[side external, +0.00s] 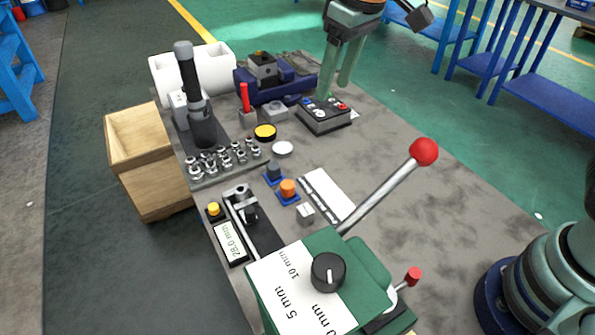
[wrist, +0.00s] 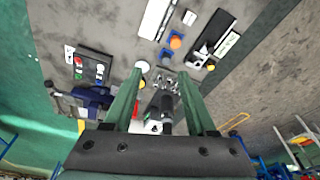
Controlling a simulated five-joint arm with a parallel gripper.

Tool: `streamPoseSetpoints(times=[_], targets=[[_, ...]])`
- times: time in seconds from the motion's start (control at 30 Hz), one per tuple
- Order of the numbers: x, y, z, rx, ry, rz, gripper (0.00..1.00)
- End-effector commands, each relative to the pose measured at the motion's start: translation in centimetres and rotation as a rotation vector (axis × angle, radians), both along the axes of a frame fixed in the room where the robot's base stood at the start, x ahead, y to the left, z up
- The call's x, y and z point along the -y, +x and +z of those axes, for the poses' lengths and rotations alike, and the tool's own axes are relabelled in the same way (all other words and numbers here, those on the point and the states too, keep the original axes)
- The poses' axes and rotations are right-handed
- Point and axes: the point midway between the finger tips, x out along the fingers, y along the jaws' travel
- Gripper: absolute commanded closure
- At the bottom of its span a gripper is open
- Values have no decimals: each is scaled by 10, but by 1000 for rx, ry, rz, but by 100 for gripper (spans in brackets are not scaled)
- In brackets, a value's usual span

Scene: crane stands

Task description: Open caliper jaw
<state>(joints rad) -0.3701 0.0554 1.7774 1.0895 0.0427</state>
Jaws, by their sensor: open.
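The caliper (side external: 246,205) is a dark device with a grey metal jaw at the front left of the table, beside a display (side external: 231,243) that reads 28.0 mm. A yellow button (side external: 213,208) sits at its far end. In the wrist view the caliper (wrist: 208,34) lies at the upper right, beyond my fingertips. Whether its jaws are apart is too small to tell. My gripper (side external: 336,90) is open and empty, hanging above or near the button box at the back of the table, well away from the caliper. Its green fingers (wrist: 160,73) are spread in the wrist view.
A button box (side external: 325,115), blue vise (side external: 275,80) and dark upright cylinder (side external: 190,85) stand at the back. Several metal fittings (side external: 225,158) sit mid-left. A red-knobbed lever (side external: 390,190) rises from the green dial box (side external: 310,285).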

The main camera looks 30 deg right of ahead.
Motion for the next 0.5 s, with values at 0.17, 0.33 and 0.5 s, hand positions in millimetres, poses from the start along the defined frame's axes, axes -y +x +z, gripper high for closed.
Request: streamPoseSetpoints(times=[0.17,0.33,0.5], targets=[[-63,17,-29,-79,-33,102,43],[-118,20,-63,-140,-68,185,43],[-154,16,-90,-179,-95,240,43]])
